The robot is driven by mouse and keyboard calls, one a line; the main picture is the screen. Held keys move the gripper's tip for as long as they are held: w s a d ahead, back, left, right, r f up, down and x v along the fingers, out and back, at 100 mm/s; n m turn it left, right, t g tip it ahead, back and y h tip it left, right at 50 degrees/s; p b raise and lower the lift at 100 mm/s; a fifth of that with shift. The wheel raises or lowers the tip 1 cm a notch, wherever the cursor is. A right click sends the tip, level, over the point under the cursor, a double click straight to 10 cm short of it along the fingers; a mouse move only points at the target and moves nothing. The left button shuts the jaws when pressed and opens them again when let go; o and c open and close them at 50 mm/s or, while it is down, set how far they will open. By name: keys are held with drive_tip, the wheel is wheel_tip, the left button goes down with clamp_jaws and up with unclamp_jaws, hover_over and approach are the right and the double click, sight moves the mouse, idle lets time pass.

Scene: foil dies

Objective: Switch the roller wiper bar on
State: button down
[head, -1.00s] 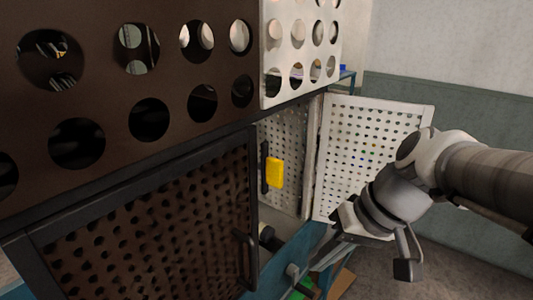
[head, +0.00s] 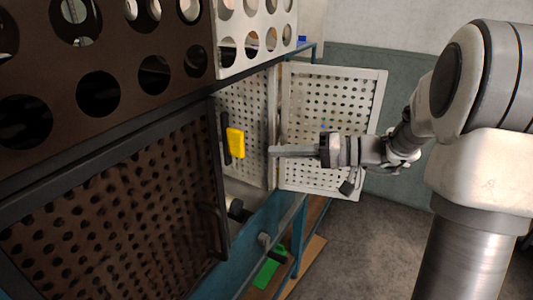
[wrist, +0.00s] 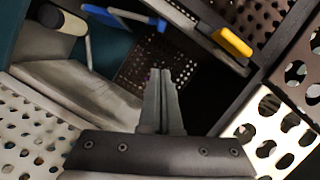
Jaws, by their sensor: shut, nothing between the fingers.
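I cannot tell for sure which part is the roller wiper bar. A yellow block (head: 236,142) on a black upright strip (head: 225,138) shows inside the cabinet opening, and the yellow block is also at upper right in the wrist view (wrist: 232,42). A pale roller with a dark end (wrist: 62,20) is at upper left in the wrist view; its dark end (head: 235,208) shows low in the opening. My gripper (head: 275,150) is shut and empty, pointing left into the opening, right of the yellow block and apart from it. Its closed fingers (wrist: 160,75) show in the wrist view.
A white perforated door (head: 330,90) stands open behind my gripper. A brown perforated door (head: 120,210) with a dark handle covers the left side. A blue frame edge (head: 255,235) with a grey knob (head: 264,240) runs below. Open floor (head: 350,245) lies at right.

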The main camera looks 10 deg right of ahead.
drive_tip(key=w+a+f+p, duration=0.1)
drive_tip(key=a+f, duration=0.2)
drive_tip(key=a, duration=0.8)
drive_tip(key=shift+w, duration=0.3)
drive_tip(key=s+b, duration=0.1)
drive_tip(key=b, duration=0.2)
drive_tip(key=shift+a+f+n+b, duration=0.1)
drive_tip(key=shift+a+n+b, duration=0.2)
drive_tip(key=shift+n, duration=0.1)
drive_tip(key=shift+w, duration=0.1)
